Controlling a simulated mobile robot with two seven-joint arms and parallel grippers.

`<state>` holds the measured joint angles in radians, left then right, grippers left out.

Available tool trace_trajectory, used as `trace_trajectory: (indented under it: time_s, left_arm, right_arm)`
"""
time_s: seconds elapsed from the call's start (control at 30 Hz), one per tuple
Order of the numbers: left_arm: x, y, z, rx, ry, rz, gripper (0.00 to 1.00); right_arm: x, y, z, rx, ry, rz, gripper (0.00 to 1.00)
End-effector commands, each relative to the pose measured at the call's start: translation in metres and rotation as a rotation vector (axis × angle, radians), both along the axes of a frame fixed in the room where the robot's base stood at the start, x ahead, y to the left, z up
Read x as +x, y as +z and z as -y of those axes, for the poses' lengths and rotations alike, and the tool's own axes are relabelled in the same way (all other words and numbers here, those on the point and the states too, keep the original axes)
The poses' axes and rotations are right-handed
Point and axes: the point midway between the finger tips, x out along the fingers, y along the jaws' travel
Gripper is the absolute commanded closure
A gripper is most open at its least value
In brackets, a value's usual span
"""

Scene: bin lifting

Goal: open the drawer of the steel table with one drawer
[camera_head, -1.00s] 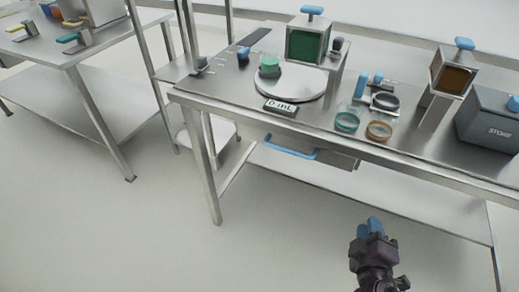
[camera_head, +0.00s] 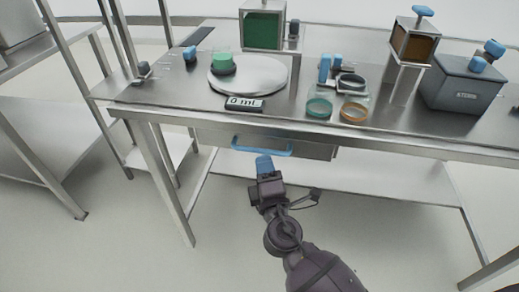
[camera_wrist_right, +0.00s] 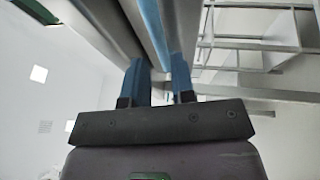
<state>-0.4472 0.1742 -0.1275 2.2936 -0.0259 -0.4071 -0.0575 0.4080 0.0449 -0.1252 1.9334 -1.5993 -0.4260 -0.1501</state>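The steel table (camera_head: 400,146) has one drawer (camera_head: 318,150) hanging under its front edge, and the drawer looks shut. A blue bar handle (camera_head: 262,148) runs across the drawer front. My right gripper (camera_head: 264,162) is just in front of and below this handle, near its middle. In the right wrist view, the two blue fingers (camera_wrist_right: 157,72) stand apart with a gap between them. The blue handle (camera_wrist_right: 153,28) shows ahead, in line with that gap. I cannot tell whether the fingers touch it. My left gripper is not in view.
On the tabletop stand a round plate (camera_head: 272,76), a "0 mL" display (camera_head: 244,103), two rings, a green-filled container (camera_head: 263,28) and a grey box (camera_head: 462,92). A table leg (camera_head: 170,185) stands left of the drawer. A lower shelf (camera_head: 370,180) lies beneath.

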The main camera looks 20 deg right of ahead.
Motion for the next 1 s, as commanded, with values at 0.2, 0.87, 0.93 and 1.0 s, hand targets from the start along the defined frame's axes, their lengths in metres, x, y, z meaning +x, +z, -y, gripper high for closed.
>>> trace_trajectory:
  time_s: [0.2,0.87,0.93,1.0]
  left_arm:
    - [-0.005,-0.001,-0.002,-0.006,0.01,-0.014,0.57]
    - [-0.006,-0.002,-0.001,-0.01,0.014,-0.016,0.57]
    - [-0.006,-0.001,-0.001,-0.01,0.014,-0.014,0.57]
    - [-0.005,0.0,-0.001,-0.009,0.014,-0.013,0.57]
  right_arm:
    - [0.032,0.007,0.006,0.0,0.0,0.002,0.76]
    - [0.048,0.008,0.01,0.0,0.0,-0.002,0.95]
    - [0.048,0.008,0.01,0.0,0.0,-0.002,1.0]
    - [0.048,0.008,0.01,0.0,0.0,-0.002,1.0]
